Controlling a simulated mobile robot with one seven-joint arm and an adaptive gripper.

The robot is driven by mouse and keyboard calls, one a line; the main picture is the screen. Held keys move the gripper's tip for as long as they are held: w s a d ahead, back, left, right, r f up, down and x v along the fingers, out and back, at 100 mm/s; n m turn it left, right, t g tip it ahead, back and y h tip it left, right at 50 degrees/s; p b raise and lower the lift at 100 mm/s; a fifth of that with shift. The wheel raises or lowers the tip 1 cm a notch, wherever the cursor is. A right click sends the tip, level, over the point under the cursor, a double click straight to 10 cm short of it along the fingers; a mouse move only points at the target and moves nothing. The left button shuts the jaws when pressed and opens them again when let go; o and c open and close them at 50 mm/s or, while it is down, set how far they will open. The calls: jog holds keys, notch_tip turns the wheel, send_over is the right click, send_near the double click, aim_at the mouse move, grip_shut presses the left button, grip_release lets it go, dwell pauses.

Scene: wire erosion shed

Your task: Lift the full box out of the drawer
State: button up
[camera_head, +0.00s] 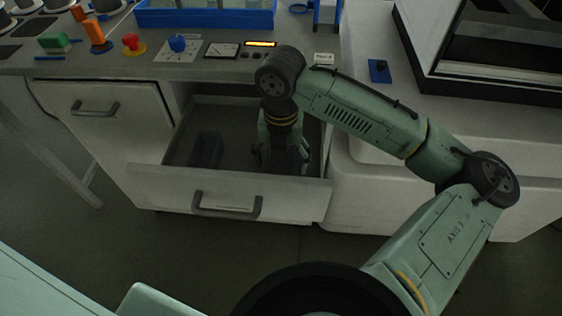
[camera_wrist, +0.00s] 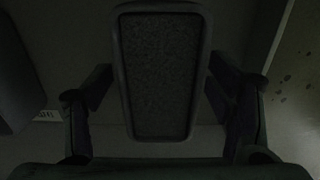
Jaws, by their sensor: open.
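The full box is dark and oblong, filled nearly to its rim with dark grainy material. In the wrist view the full box (camera_wrist: 160,75) lies in the middle, between the fingers of my gripper (camera_wrist: 160,92). The fingers are open, one on each side, with a gap visible on both sides. In the head view my gripper (camera_head: 282,160) points down inside the open drawer (camera_head: 230,187), in its right part, and hides most of the full box. A second dark box (camera_head: 206,150) stands in the drawer to the left; its contents are too dark to tell.
The worktop (camera_head: 200,62) overhangs the back of the drawer and carries a blue tray (camera_head: 205,18), a red button (camera_head: 132,44) and a lit display (camera_head: 260,44). A closed drawer (camera_head: 110,110) is at left. A white machine body (camera_head: 420,190) stands close at right.

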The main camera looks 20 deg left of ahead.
jog(key=shift+c, duration=0.2)
jog(key=c, duration=1.6)
